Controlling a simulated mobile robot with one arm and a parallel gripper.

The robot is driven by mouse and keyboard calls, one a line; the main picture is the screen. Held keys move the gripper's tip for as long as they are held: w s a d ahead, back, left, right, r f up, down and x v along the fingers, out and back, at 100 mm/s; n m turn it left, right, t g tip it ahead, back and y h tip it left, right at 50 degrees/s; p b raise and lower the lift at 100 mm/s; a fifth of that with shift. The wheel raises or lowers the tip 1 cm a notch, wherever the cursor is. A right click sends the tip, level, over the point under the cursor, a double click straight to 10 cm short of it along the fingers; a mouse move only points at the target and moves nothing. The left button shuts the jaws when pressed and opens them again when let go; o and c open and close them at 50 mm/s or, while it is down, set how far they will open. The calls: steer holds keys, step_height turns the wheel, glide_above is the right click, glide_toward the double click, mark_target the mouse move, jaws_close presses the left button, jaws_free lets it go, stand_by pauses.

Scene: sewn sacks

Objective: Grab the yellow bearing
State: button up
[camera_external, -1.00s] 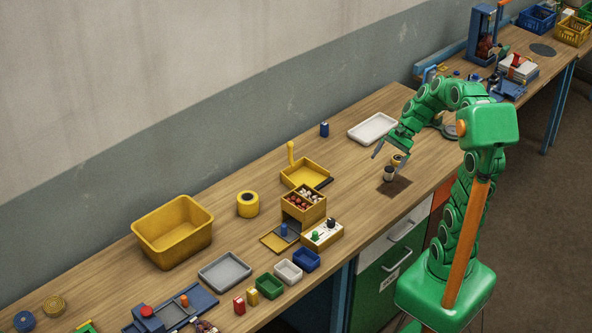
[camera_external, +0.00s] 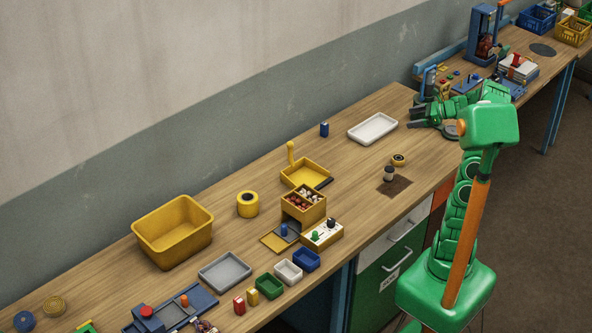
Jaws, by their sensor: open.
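A small yellow ring with a dark centre, which looks like the yellow bearing (camera_external: 399,159), lies on the wooden bench near its front edge. A small dark-and-white cylinder (camera_external: 388,174) stands just in front of it on a brown mat. My gripper (camera_external: 414,117) is open and empty, behind and to the right of the ring, near the right end of the white tray. It is clear of the ring. Part of my gripper is small and hard to make out against my arm.
A white tray (camera_external: 372,129) lies behind the ring. A larger yellow roll (camera_external: 248,204), a yellow dustpan-like tray (camera_external: 306,173) and a yellow bin (camera_external: 173,231) are to the left. A blue fixture (camera_external: 429,85) stands behind my gripper. The bench between dustpan and ring is clear.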

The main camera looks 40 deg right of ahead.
steer(key=d+m+h, duration=0.1)
steer(key=d+m, duration=0.1)
steer(key=d, duration=0.2)
glide_toward(400, 158)
steer(key=shift+w+a+f+t, duration=0.2)
steer(key=shift+w+a+f, duration=0.1)
steer(key=shift+w+f, duration=0.2)
steer(key=shift+w+a+f+t, duration=0.2)
steer(key=shift+w+a+f, duration=0.05)
steer(key=shift+w+f, duration=0.25)
steer(key=shift+x, duration=3.9)
steer(key=shift+r, duration=0.15)
steer(key=c, duration=1.3)
